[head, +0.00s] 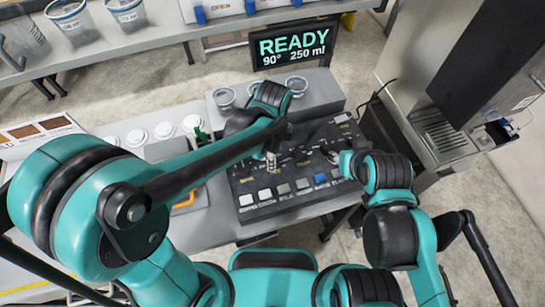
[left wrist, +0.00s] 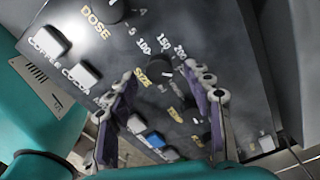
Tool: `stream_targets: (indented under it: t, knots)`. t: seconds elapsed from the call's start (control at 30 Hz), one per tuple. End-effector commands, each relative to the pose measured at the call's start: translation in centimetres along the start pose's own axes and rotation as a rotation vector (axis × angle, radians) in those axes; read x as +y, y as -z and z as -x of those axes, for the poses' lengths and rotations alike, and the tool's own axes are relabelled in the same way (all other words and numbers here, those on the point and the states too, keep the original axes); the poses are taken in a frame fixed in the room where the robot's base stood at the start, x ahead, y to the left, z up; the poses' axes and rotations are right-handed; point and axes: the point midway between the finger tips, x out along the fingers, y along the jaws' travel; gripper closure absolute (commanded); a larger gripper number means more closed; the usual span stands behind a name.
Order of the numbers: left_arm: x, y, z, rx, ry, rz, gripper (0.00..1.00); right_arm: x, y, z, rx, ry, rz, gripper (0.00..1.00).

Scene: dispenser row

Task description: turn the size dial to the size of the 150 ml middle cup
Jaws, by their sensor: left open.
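The size dial (left wrist: 165,68) is a dark round knob on the black control panel (head: 240,186), with a SIZE label and the numbers 100, 150 and 200 around it in the left wrist view. My left gripper (left wrist: 160,80) is open, its purple-padded fingers on either side of the dial in that view; contact cannot be told. In the head view my left gripper (head: 271,160) is over the panel and hides part of it. My right gripper (head: 338,157) is at the panel's right side, its jaws unclear. Cups (head: 223,97) stand behind the panel; the middle one (head: 252,88) is partly hidden by my left arm.
A display (head: 293,46) reads READY, 90° and 250 ml. The DOSE dial (left wrist: 118,10) is near the size dial. Push buttons (head: 246,200) line the panel's front. A machine (head: 440,130) with a drip tray stands at right. White lids (head: 137,137) lie at left.

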Motion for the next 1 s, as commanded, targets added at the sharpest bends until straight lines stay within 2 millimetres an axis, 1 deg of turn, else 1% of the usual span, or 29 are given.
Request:
stream_targets:
  t: [0.03,0.13,0.43,0.47,0.5,0.57,0.6,0.63,1.0]
  knots:
    - [-0.03,0.01,-0.79,0.0,0.0,0.0,0.49,0.0,-0.2,-0.28,0.0,0.0,0.0,0.6]
    - [0.0,0.0,-1.45,0.0,0.0,0.001,0.49,0.0,-0.29,-0.42,0.0,0.0,0.0,0.6]
    - [0.01,-0.01,-1.65,0.0,0.0,0.001,0.49,0.0,-0.27,-0.39,0.0,0.0,0.0,0.6]
    - [0.01,-0.01,-1.65,0.0,0.0,0.001,0.54,0.0,-0.27,-0.39,0.0,0.0,0.0,0.6]
    - [0.01,-0.01,-1.64,0.0,0.001,0.001,0.65,0.0,-0.27,-0.39,0.0,0.0,0.0,0.6]
    - [0.01,-0.01,-1.64,0.0,0.001,0.001,0.8,0.0,-0.27,-0.39,0.0,0.0,0.0,0.6]
    - [0.01,-0.01,-1.64,0.0,0.001,0.001,0.91,0.0,-0.27,-0.39,0.0,0.0,0.0,0.6]
    - [0.01,-0.01,-1.64,0.0,0.001,0.001,0.99,0.0,-0.27,-0.39,0.0,0.0,0.0,0.6]
    - [0.01,-0.01,-1.64,0.0,0.0,0.036,0.99,0.0,-0.29,-0.42,0.0,0.0,0.0,0.6]
